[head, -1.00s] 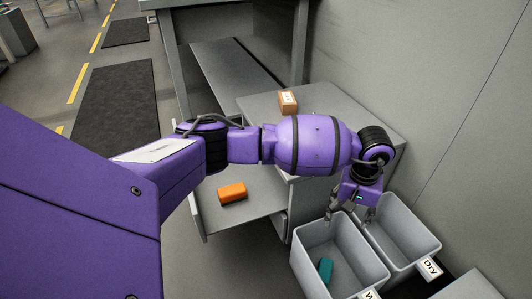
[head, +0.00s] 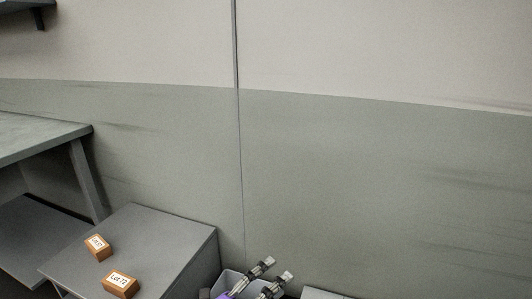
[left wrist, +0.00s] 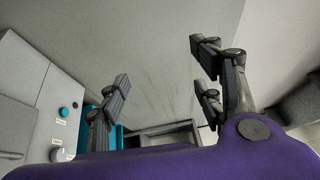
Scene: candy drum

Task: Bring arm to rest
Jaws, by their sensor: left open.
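My left gripper (head: 266,279) is at the bottom of the head view with its two fingers apart and nothing between them. It is above or beside a grey bin (head: 231,279), which is mostly cut off by the frame edge. In the left wrist view the same gripper (left wrist: 165,90) shows its fingers spread wide, with only the grey wall between them. Most of my left arm is outside the head view. My right gripper is in no view.
A grey cabinet (head: 165,238) stands at the lower left, with two orange-brown labelled boxes (head: 97,247) (head: 121,284) on top. A grey table (head: 40,135) is at the left. The left wrist view shows a panel with a teal knob (left wrist: 64,112).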

